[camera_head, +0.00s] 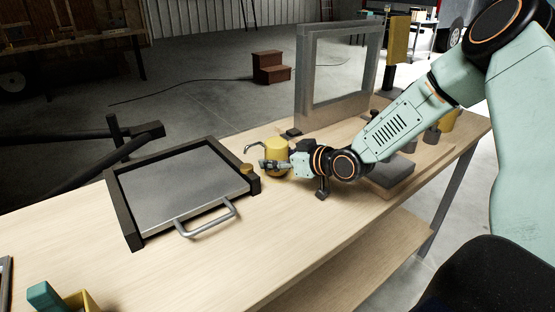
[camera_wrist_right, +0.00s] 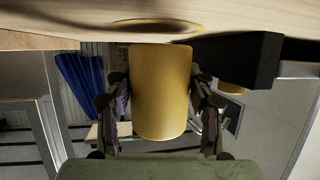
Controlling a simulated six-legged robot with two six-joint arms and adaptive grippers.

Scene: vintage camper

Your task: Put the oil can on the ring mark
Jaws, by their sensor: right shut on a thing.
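The oil can (camera_head: 277,150) is a yellow cylinder with a thin curved spout, over the wooden workbench near the right corner of the dark-framed panel. My right gripper (camera_head: 268,164) is shut on it from the side. In the right wrist view, the can's yellow body (camera_wrist_right: 161,90) stands between the two fingers. A yellow-edged oval, apparently the ring mark (camera_wrist_right: 150,27), shows on the bench by the can's end, with dark shade inside it. I cannot tell whether the can touches the bench. The ring is hidden in the head view. My left gripper is not in view.
The dark-framed grey panel (camera_head: 180,190) with a metal handle (camera_head: 207,222) lies left of the can. A grey window frame (camera_head: 301,85) stands behind it. A flat grey block (camera_head: 388,174) lies under my right arm. The bench front (camera_head: 270,245) is clear.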

